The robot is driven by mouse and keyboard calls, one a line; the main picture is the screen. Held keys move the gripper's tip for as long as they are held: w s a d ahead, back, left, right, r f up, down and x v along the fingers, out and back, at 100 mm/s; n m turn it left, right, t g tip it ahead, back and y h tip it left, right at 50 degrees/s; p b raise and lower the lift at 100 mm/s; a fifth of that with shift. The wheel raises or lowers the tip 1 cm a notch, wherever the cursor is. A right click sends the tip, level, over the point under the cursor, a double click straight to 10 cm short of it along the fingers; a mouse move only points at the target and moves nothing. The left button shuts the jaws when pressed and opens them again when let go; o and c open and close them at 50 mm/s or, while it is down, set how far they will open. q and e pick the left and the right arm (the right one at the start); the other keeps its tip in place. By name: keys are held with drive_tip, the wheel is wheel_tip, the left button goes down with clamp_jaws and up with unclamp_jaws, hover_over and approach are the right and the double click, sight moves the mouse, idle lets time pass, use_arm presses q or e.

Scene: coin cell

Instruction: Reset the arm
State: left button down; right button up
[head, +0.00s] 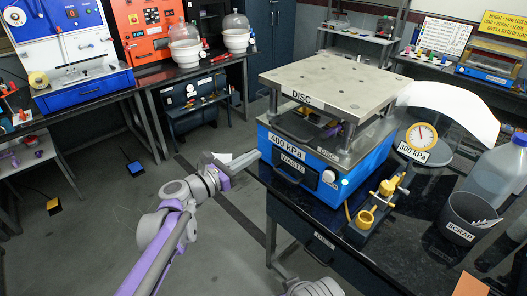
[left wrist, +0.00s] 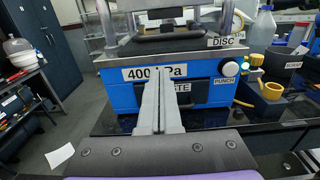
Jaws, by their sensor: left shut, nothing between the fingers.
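My left arm comes in from the lower left in the head view. Its gripper (head: 232,160) is shut and empty, just left of the blue disc punch press (head: 340,180). In the left wrist view the shut fingers (left wrist: 160,105) point at the press front (left wrist: 122,97), in front of its waste drawer (left wrist: 205,92). I cannot tell whether the fingertips touch it. My right gripper is not in view; a pale rounded part of my body shows at the bottom of the head view.
The press stands on a black bench (head: 380,215) with a yellow-handled fixture (head: 378,205), a pressure gauge (head: 421,137), a scrap bin (head: 467,218) and a large bottle (head: 498,170). Other benches line the back and left. The grey floor (head: 110,215) at left is mostly open.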

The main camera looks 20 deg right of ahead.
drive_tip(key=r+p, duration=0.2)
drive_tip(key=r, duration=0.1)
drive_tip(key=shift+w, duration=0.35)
use_arm(q)
drive_tip(key=s+a+f+m+y, duration=0.5)
drive_tip(key=s+a+m, duration=0.2)
drive_tip(key=a, duration=0.6)
drive_tip(key=s+a+f+m+y, duration=0.6)
drive_tip(key=s+a+m, duration=0.1)
drive_tip(key=s+a, duration=0.5)
drive_tip(key=s+a+f+m+y, duration=0.6)
drive_tip(key=s+a+m, duration=0.2)
drive_tip(key=a, duration=0.5)
drive_tip(key=shift+s+a+g, duration=0.35)
drive_tip(key=shift+s+g, duration=0.05)
drive_tip(key=shift+s, duration=0.35)
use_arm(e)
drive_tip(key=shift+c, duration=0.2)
use_arm(q)
drive_tip(key=shift+f, duration=0.1)
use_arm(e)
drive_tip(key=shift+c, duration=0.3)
